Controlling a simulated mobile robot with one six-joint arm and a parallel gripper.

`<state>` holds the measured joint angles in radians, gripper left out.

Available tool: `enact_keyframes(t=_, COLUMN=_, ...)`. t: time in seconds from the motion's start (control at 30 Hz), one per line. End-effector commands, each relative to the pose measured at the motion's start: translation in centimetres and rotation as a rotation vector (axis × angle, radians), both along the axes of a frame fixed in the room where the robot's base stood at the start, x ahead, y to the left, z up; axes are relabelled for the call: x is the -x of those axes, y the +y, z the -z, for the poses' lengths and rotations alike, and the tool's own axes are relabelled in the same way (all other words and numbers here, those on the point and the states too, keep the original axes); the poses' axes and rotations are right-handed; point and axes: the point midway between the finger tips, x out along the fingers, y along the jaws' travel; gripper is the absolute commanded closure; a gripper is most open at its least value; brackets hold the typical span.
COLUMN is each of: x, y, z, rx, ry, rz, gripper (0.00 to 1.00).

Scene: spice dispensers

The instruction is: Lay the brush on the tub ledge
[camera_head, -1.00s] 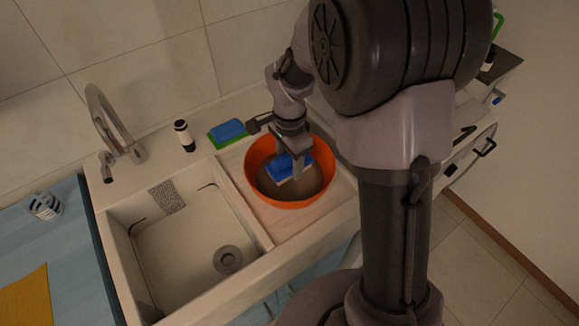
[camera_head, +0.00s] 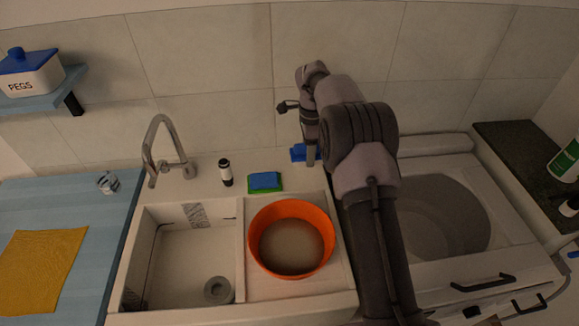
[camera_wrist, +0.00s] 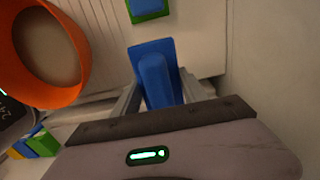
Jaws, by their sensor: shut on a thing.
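The blue brush (camera_wrist: 155,72) is held between the fingers of my gripper (camera_wrist: 158,98), which is shut on it. In the head view the brush (camera_head: 298,152) shows as a small blue patch beside my gripper (camera_head: 312,155), over the back ledge. The arm partly hides it. I cannot tell whether the brush touches the surface below. The pale tub ledge (camera_head: 206,184) runs behind the sink basin and the orange bowl. A blue-topped green sponge (camera_head: 265,181) lies on this ledge, left of the brush and apart from it; it also shows in the wrist view (camera_wrist: 147,8).
The orange bowl (camera_head: 252,240) with murky liquid stands right of the sink basin (camera_head: 170,280). A small black-and-white bottle (camera_head: 226,172) and the faucet (camera_head: 165,160) stand on the ledge to the left. The tiled wall (camera_head: 210,60) is close behind my gripper.

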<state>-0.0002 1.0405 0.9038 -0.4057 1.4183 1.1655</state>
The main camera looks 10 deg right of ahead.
Motion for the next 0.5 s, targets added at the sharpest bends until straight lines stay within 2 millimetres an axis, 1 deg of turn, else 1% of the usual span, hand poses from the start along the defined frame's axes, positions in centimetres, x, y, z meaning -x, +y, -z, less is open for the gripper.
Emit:
enact_keyframes(t=0.2, x=0.0, y=0.0, z=4.9, rx=0.0, ry=0.001, rz=0.001, gripper=0.93)
enact_keyframes(t=0.33, x=0.0, y=0.0, z=7.3, rx=-0.001, ry=0.001, rz=0.001, gripper=0.93)
enact_keyframes(t=0.4, x=0.0, y=0.0, z=9.0, rx=-0.001, ry=0.001, rz=0.0, gripper=0.93)
enact_keyframes(t=0.43, x=0.0, y=0.0, z=9.6, rx=0.0, ry=0.001, rz=0.0, gripper=0.93)
enact_keyframes(t=0.5, x=-0.1, y=0.0, z=10.0, rx=0.0, ry=-0.001, rz=0.001, gripper=0.93)
